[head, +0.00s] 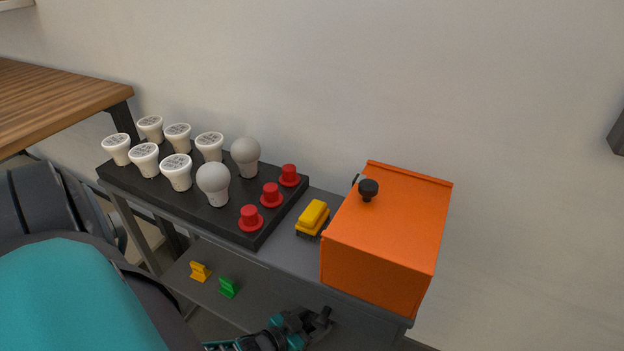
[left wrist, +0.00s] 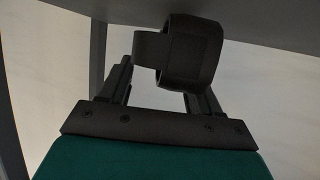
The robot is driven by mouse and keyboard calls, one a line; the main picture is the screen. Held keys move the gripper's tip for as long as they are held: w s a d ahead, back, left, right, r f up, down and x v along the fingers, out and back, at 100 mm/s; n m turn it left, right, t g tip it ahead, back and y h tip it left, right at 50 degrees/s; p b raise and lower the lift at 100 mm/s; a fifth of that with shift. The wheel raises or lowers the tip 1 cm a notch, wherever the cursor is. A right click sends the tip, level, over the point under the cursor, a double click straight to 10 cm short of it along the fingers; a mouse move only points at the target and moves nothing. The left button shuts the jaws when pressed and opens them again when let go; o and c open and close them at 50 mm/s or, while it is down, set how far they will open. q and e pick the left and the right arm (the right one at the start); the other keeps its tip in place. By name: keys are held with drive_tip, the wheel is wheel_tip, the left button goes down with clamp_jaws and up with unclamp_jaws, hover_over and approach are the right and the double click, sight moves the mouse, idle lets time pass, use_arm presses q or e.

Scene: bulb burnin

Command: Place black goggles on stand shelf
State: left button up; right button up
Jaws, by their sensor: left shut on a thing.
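The black goggles (left wrist: 190,50) are between the fingers of my left gripper (left wrist: 160,72), which is shut on them. They show as a dark, thick, rounded piece with an opening. In the head view my left gripper (head: 305,326) is low at the bottom edge, by the right part of the stand's lower shelf (head: 210,283). Dark parts there overlap, so I cannot separate the goggles from the fingers. I cannot tell whether the goggles touch the shelf. My right gripper is not in view.
The stand's top holds a black tray (head: 237,236) with several bulbs and red buttons, a yellow-topped block (head: 313,216) and an orange box (head: 390,235) with a black knob. A yellow piece (head: 200,271) and a green piece (head: 228,287) stand on the lower shelf. A wooden table (head: 50,100) is left.

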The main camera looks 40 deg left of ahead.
use_arm(q)
drive_tip(key=shift+f, duration=0.5)
drive_tip(key=shift+r, duration=0.1)
drive_tip(key=o, duration=1.1)
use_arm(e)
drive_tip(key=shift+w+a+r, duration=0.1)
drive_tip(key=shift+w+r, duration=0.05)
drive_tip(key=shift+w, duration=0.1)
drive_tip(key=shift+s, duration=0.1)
use_arm(q)
drive_tip(key=shift+r, duration=0.1)
